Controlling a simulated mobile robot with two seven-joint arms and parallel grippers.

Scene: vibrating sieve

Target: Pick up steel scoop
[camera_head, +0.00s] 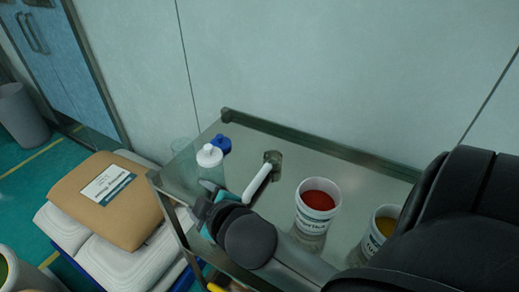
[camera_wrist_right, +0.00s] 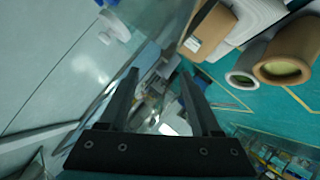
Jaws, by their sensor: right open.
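The steel scoop (camera_head: 258,181) lies on the metal cart top (camera_head: 300,160) in the head view. Its pale handle points toward the front left, and its small dark metal end is at the back. My right gripper (camera_head: 206,214) is left of and in front of the handle, apart from it in the picture. My arm and wrist hide part of the cart's front. In the right wrist view my right gripper (camera_wrist_right: 158,80) has its two fingers spread, with nothing clearly held between them. I cannot make out the scoop there. My left gripper is not in view.
A clear bottle with a white cap (camera_head: 209,155) and a blue-capped one (camera_head: 221,145) stand left of the scoop. A red-filled cup (camera_head: 316,206) and a yellow-filled cup (camera_head: 380,232) stand right. A raised rail (camera_head: 320,146) edges the back. A brown sack (camera_head: 108,200) lies left.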

